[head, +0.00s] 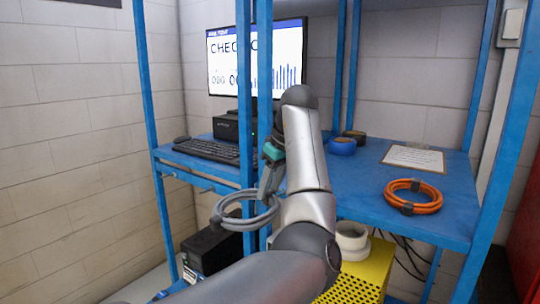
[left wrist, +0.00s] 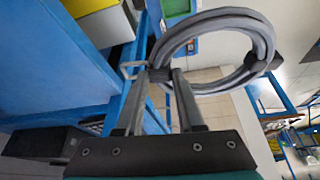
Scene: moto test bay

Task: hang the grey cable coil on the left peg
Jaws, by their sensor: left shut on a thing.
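The grey cable coil (head: 245,223) hangs from my left gripper (head: 264,196), in front of the blue rack post. In the left wrist view, the coil (left wrist: 264,38) rises above the fingertips, and my left gripper (left wrist: 161,76) is shut on the dark band at its lower left. My right gripper is not in view.
The blue rack's shelf (head: 370,200) carries an orange cable coil (head: 428,206), a blue roll (head: 342,147) and a paper sheet (head: 413,158). A keyboard (head: 205,150) and monitor (head: 285,60) stand behind the post. A yellow perforated box (head: 360,278) is below.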

